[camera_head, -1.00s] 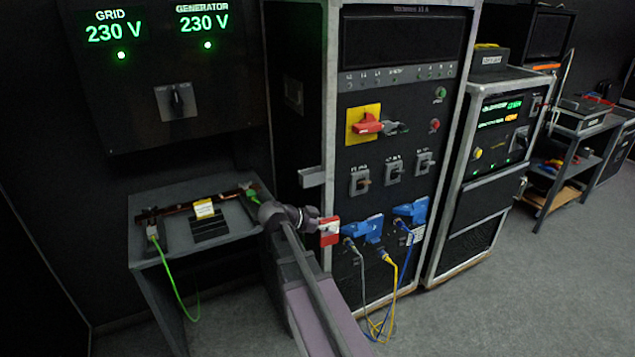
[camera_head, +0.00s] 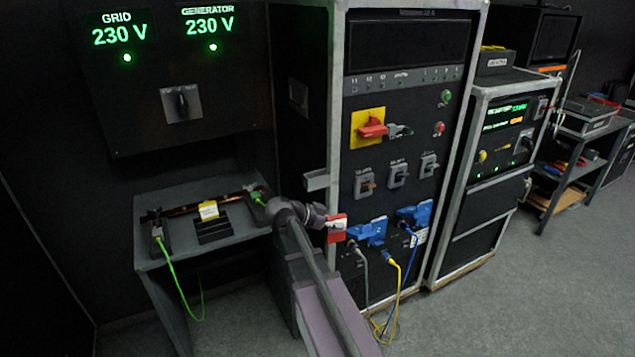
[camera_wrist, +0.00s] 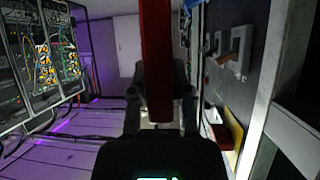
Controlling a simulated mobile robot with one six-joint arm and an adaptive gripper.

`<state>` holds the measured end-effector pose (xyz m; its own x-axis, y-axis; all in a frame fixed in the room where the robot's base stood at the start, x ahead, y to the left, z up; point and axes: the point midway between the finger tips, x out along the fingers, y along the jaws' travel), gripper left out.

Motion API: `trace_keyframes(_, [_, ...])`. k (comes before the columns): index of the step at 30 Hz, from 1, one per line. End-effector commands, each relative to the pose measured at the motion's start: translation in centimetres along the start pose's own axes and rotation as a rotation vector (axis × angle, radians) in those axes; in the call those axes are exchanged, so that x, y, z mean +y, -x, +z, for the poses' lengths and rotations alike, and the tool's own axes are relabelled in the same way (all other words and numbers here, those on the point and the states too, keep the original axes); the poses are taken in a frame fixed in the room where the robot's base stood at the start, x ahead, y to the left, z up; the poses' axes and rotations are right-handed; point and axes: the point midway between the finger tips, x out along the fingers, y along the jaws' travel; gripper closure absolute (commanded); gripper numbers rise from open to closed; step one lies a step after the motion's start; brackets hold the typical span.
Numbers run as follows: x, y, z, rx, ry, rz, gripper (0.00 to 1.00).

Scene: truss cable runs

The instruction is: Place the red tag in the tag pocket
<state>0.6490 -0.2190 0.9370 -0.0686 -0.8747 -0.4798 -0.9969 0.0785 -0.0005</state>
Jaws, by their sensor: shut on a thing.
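The red tag (camera_head: 336,229), with a white patch on its face, is held at the end of my arm, in front of the lower left of the tall black cabinet. In the wrist view the tag (camera_wrist: 157,60) stands edge-on as a red strip between the fingers. My gripper (camera_wrist: 160,88) is shut on it. In the head view my gripper (camera_head: 325,222) is partly hidden by the tag. A small grey box-like piece (camera_head: 317,180) sticks out from the cabinet's left edge, above the tag. I cannot tell for sure whether it is the tag pocket.
Blue plugs (camera_head: 413,214) with hanging cables sit just right of the tag. Above them are grey breaker handles (camera_head: 398,175) and a red rotary switch (camera_head: 372,127) on a yellow plate. A side table (camera_head: 180,205) with a copper bar stands left of my arm.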

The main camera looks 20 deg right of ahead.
Motion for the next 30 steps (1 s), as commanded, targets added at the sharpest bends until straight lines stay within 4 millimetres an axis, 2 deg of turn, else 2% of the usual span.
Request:
trace_keyframes(1, [-0.8, 1.2, -0.8, 0.000, 0.003, -0.005, 1.00])
trace_keyframes(5, [-2.3, 3.6, -1.8, 0.000, 0.008, -0.015, 1.00])
trace_keyframes(12, [-5.3, 9.1, -3.5, -0.001, 0.021, -0.038, 1.00])
trace_keyframes(30, [-11.5, 23.3, -6.6, -0.001, 0.052, -0.095, 1.00])
